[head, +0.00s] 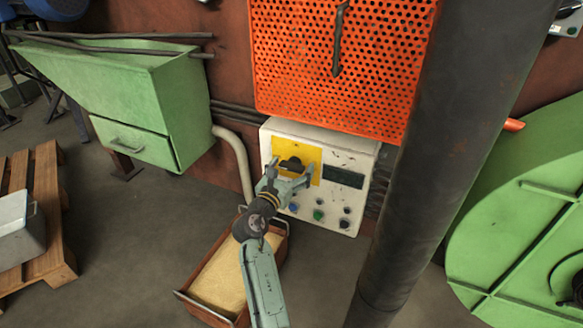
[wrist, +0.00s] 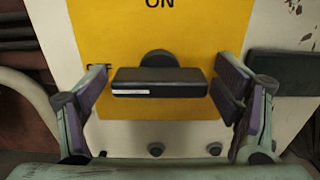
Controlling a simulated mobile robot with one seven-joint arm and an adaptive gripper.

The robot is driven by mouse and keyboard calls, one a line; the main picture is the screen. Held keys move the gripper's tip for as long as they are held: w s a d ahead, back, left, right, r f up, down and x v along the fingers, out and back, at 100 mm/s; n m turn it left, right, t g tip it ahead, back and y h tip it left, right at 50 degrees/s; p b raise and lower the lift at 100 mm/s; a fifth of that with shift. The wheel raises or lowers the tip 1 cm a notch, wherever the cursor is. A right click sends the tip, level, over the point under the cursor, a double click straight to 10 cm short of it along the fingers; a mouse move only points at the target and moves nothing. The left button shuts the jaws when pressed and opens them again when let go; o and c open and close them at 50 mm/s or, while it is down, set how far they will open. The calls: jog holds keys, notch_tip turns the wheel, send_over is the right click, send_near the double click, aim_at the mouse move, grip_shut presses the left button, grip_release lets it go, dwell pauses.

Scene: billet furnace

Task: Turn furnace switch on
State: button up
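The furnace switch is a black rotary knob (head: 292,163) on a yellow plate (head: 316,155) on a white control box (head: 366,165). In the wrist view the knob's bar (wrist: 175,82) lies level, its white mark at the left end. "ON" is printed above it on the yellow plate (wrist: 205,32); a partly hidden label is at its left. My gripper (head: 290,175) is at the plate; in the wrist view its fingers (wrist: 158,88) are spread wide, one on each side of the bar, with a gap at both ends.
The box has a dark display (head: 343,177) and several buttons below. An orange perforated panel (head: 345,55) hangs above, and a thick dark pipe (head: 450,150) stands at the right. A tray of yellowish grains (head: 283,245) lies below my arm.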

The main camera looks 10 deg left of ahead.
jog(key=c, duration=1.1)
jog(key=shift+o, duration=0.2)
jog(key=shift+m, duration=0.3)
jog(key=m, duration=0.3)
jog(key=shift+m, duration=0.3)
jog(key=m+b, duration=0.1)
jog(key=m, duration=0.3)
jog(key=shift+m, duration=0.3)
jog(key=m+b, duration=0.3)
jog(key=m, duration=0.2)
jog(key=shift+f, duration=0.1)
jog(key=shift+m+b, duration=0.95)
jog(key=shift+m, duration=1.15)
jog(key=o, duration=1.2)
jog(key=shift+c, duration=0.2)
